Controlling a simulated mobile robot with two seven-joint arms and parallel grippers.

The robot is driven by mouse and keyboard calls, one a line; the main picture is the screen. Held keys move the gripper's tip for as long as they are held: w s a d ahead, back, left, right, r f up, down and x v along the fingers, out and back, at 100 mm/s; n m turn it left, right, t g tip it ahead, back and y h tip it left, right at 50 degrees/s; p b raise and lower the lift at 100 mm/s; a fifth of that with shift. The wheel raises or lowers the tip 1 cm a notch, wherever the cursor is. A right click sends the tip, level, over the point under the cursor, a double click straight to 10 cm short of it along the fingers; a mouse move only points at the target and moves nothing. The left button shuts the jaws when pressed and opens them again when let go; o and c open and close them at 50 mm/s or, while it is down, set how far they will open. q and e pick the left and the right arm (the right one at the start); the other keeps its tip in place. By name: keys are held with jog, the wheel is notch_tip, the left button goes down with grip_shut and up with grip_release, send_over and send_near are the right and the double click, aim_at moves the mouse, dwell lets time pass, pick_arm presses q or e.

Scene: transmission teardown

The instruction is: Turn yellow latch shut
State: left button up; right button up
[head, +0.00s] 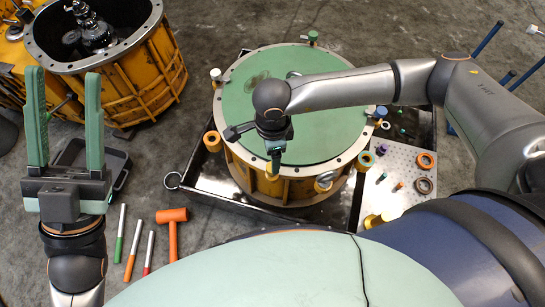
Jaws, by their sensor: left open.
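A round housing (250,177) of orange-yellow metal has a green top (240,100), with small knobs and latches around its rim. A yellow latch-like piece (272,184) shows at the near rim, just below my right gripper (266,148); the gripper partly hides it, so I cannot tell its turn or whether they touch. My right gripper points down over the near part of the rim; its jaw gap is not clear. My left gripper (64,74) is at the far left, its two green fingers wide apart with nothing between them.
The housing stands in a dark tray (215,200). Yellow cylinders (212,141) stand beside it, and rings and small parts lie on a perforated plate (400,180). An orange mallet (172,225) and marker-like tools (134,256) lie on the floor. An open yellow casing (150,70) stands upper left.

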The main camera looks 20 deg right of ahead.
pick_arm(q)
jog(key=w+f+n+y+p, duration=0.1)
jog(key=w+f+n+y, duration=0.3)
jog(key=w+f+y, duration=0.1)
jog(key=shift+a+f+n+g+y, duration=0.3)
jog(key=shift+a+f+y, duration=0.15)
jog(key=shift+f, duration=0.25)
pick_arm(e)
notch_tip(320, 180, up, 6)
jog(key=shift+r, duration=0.15)
pick_arm(q)
jog(key=shift+s, duration=0.1)
pick_arm(e)
jog(key=shift+s, duration=0.1)
